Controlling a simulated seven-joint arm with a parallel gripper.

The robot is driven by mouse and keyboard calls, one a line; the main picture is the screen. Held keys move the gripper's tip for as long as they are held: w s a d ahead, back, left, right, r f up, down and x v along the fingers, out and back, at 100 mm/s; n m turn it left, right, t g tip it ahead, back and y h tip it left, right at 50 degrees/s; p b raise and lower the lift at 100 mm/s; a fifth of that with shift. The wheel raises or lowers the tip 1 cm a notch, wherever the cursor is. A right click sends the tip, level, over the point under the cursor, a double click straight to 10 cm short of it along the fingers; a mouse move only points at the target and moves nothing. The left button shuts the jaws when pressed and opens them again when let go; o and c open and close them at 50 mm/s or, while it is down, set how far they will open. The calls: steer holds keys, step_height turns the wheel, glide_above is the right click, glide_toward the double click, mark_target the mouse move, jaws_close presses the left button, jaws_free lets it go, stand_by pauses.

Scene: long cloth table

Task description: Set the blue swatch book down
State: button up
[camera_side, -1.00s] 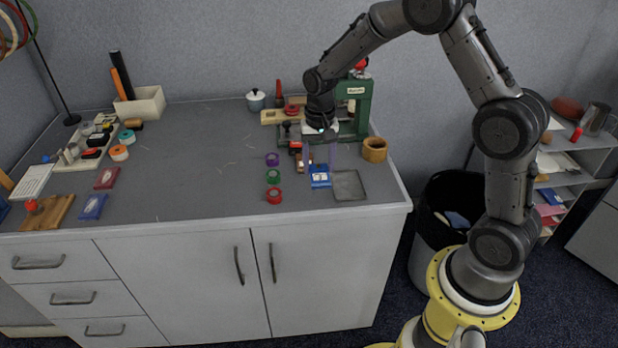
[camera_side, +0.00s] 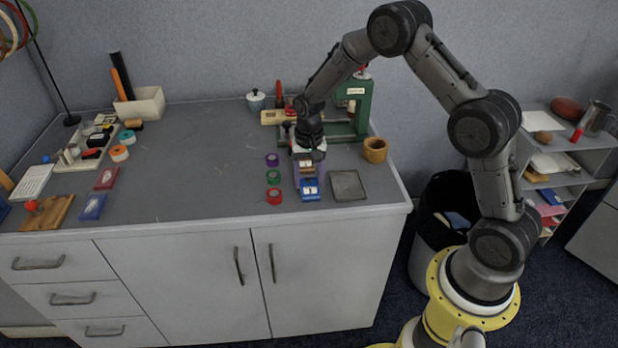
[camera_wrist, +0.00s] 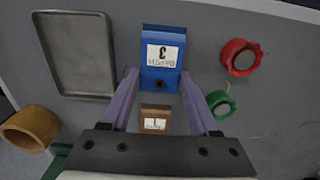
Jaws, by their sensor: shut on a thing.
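The blue swatch book (camera_side: 309,188) has a white label and lies near the table's front edge in the side view. In the wrist view the blue swatch book (camera_wrist: 163,70) has its near end between my purple fingertips. My gripper (camera_wrist: 158,76) is shut on that end; it also shows in the side view (camera_side: 306,178), pointing down. The book is at or very near the table top; I cannot tell whether it touches. A brown swatch book (camera_wrist: 155,119) with a white label lies behind it, below the fingers, partly hidden by my gripper.
A grey metal tray (camera_side: 348,186) lies to the right and a wooden cup (camera_side: 374,150) behind it. Red (camera_side: 274,196), green (camera_side: 273,177) and purple (camera_side: 272,160) rolls stand to the left. A green press (camera_side: 360,104) stands behind.

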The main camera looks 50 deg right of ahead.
mark_target(308, 183)
steer(key=shift+f, duration=0.15)
steer(key=o, duration=1.4)
steer(key=shift+c, duration=0.2)
step_height(308, 183, up, 14)
steer(key=shift+a, duration=0.15)
steer(key=s+a+r+n+t, duration=0.2)
steer(key=s+r, duration=0.5)
steer(key=s, duration=0.4)
steer(key=s+a+r+n+t, duration=0.2)
steer(key=s+a+r+n, duration=0.2)
steer(key=s, duration=0.7)
step_height(308, 183, up, 3)
steer(key=shift+s+a+f+n, duration=0.15)
steer(key=shift+a+n, duration=0.05)
steer(key=shift+n, duration=0.2)
steer(key=shift+o, duration=0.5)
steer(key=s+f+n+t, duration=0.1)
steer(key=s+f+n, duration=0.1)
steer(key=s, duration=0.4)
steer(key=shift+s+a+t, duration=0.3)
steer(key=shift+s+a, duration=0.05)
steer(key=shift+a, duration=0.05)
